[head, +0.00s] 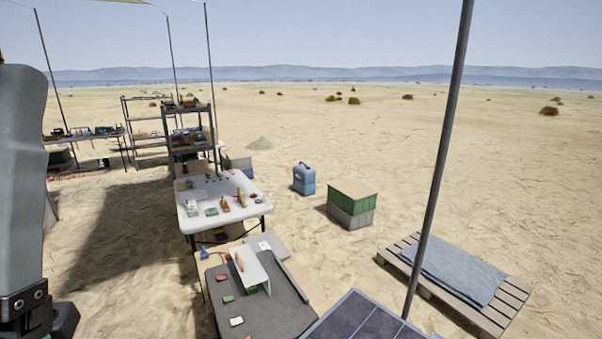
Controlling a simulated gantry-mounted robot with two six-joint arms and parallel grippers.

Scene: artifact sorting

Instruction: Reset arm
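A grey link of my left arm (20,180) stands upright along the left edge of the head view, with a dark joint at its lower end. The fingers of my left gripper are not visible. My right arm and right gripper do not show. The near table (270,318) has a dark grey top with several small pieces on it, among them a red one (222,278), a green one (229,299) and a white one (236,321). A white angled panel (252,268) with an orange-brown piece (239,262) stands at its far end.
A white table (225,187) with small items stands behind. Shelves (190,135) stand farther back. A blue canister (304,179), stacked crates (352,203) and a pallet (480,312) with a grey cloth (450,268) are on the sand. A dark pole (438,160) crosses the view.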

